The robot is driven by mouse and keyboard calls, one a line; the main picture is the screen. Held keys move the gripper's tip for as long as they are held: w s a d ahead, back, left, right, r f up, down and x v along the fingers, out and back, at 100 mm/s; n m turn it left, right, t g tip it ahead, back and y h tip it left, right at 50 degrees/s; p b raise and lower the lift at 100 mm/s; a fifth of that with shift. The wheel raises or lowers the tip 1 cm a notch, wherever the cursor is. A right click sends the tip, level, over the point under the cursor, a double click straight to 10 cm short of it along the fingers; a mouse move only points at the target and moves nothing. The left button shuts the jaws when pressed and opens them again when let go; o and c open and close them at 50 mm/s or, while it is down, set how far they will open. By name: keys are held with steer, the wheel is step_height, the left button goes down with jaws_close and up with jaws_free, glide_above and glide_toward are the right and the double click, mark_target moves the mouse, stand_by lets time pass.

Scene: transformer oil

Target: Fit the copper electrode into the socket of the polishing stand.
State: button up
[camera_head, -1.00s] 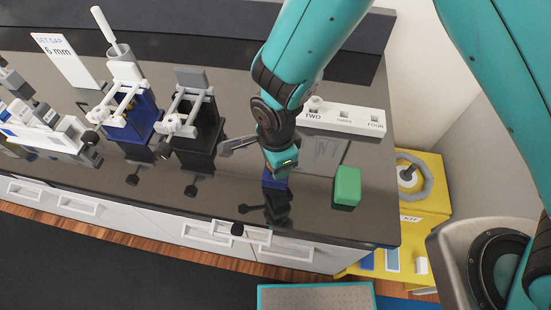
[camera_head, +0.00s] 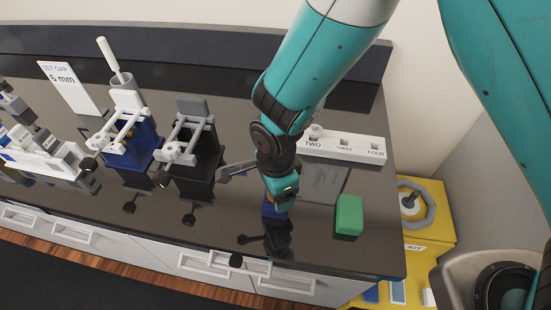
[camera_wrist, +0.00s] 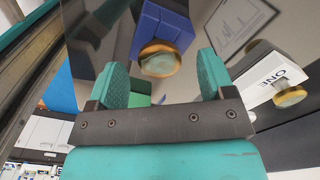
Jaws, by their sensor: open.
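A blue block (camera_head: 270,209), which looks like the polishing stand, sits on the dark counter under my gripper (camera_head: 281,197). In the wrist view the blue block (camera_wrist: 166,25) has a gold-rimmed round disc (camera_wrist: 160,59) at its near end, with a grey-green face. This looks like the copper electrode's head. My gripper (camera_wrist: 161,66) is open, its teal fingers apart on either side of the disc, with visible gaps. Whether the disc is seated in the block's socket is hidden. A second gold disc (camera_wrist: 290,97) is by the white rack marked ONE (camera_wrist: 268,78).
The white numbered rack (camera_head: 343,145) lies behind and right of my gripper. A green block (camera_head: 349,215) stands to its right. A black fixture (camera_head: 195,145) and a blue fixture (camera_head: 130,140) with white bars stand to the left. The counter's front edge is close.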

step_height(320, 180, up, 16)
steer(key=b, duration=0.2)
steer(key=shift+f, duration=0.2)
steer(key=s+d+r+n+y, duration=0.1)
steer(key=s+d+r+n, duration=0.1)
steer(key=n, duration=0.5)
steer(key=s+d+r+n+y, duration=0.1)
steer(key=s+d+r+n, duration=0.2)
steer(key=s+d+n, duration=0.2)
steer(key=s+d+r+n+y+b, duration=0.1)
steer(key=s+d+r+n+y, duration=0.1)
steer(key=d+n, duration=0.5)
steer(key=shift+s+d+r+n, duration=0.15)
steer(key=shift+s+r+n, duration=0.25)
steer(key=shift+s+n, duration=0.4)
